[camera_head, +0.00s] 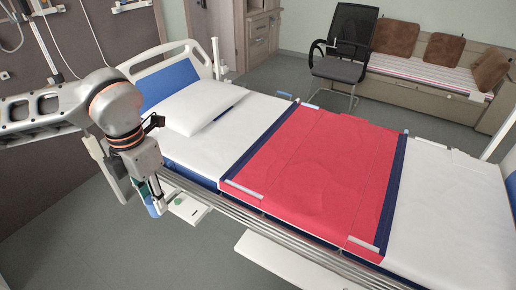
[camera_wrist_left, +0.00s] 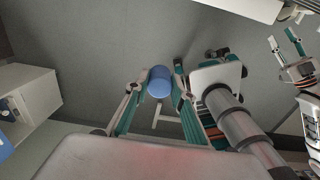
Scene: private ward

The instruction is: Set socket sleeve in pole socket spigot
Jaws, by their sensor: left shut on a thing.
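My left gripper (camera_head: 154,192) is at the near side of the bed, by the head end. It is shut on a blue cylinder (camera_head: 159,207), which I take to be the socket sleeve. The left wrist view shows the blue sleeve (camera_wrist_left: 159,81) between the teal-and-grey fingers of this gripper, with grey floor behind it. I cannot make out the pole socket spigot for certain in either view. My right gripper (camera_wrist_left: 282,42) shows at the right of the left wrist view, with its fingers apart and nothing between them.
The bed has a pillow (camera_head: 199,105), a red sheet (camera_head: 318,172) and a near side rail (camera_head: 285,240). A small white plate with a green spot (camera_head: 187,208) lies beside the gripper. A black chair (camera_head: 345,50) stands beyond. The near-left floor is clear.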

